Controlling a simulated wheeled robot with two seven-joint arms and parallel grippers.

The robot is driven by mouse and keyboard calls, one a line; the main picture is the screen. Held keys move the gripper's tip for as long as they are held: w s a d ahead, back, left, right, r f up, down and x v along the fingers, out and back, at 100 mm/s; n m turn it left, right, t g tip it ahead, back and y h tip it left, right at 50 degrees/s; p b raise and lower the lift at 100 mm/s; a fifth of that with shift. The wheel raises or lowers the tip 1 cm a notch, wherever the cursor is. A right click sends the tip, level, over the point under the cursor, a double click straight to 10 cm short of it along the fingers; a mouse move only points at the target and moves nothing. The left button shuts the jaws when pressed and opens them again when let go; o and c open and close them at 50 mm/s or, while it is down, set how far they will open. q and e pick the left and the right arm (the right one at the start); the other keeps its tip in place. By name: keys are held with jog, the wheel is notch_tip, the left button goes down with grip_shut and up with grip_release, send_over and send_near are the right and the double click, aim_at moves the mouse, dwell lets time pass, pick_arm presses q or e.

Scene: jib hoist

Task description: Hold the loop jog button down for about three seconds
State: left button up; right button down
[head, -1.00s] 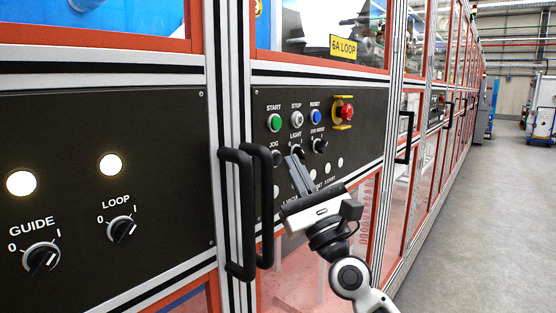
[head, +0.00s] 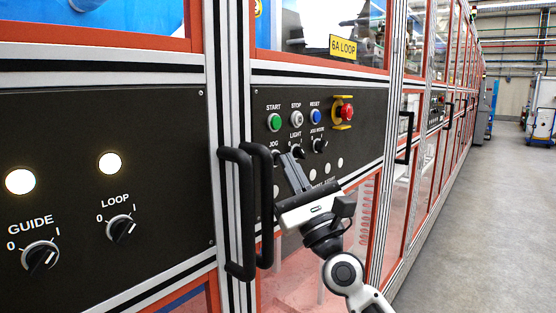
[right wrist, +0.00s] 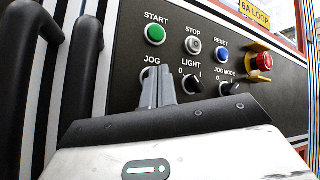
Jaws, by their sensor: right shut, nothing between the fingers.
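The loop panel (head: 375,117) is black, under a yellow 6A LOOP sign. The jog button (head: 275,156) sits below the JOG label, under the green start button (head: 274,122); only a small part of it shows. My right gripper (head: 284,156) is shut and empty, its fingertips at the jog button's right edge in the head view. In the right wrist view the shut fingers (right wrist: 158,80) stand just below the JOG label and hide most of the button. I cannot tell whether they touch it. My left gripper is not in view.
Close by are the light knob (head: 297,151), the jog mode knob (head: 319,145), the stop button (head: 296,118), the blue reset button (head: 315,116) and the red emergency stop (head: 347,112). Black door handles (head: 240,212) stick out left of my right gripper. Open floor (head: 480,220) lies right.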

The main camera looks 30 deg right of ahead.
jog(key=shift+w+a+y, duration=0.1)
jog(key=shift+w+y, duration=0.15)
jog(key=shift+y, duration=0.05)
dwell(0.9)
jog(key=shift+w, duration=0.1)
dwell(0.7)
dwell(1.2)
jog(key=shift+a+f, duration=0.15)
dwell(1.1)
jog(key=shift+s+f, duration=0.1)
jog(key=shift+s, duration=0.5)
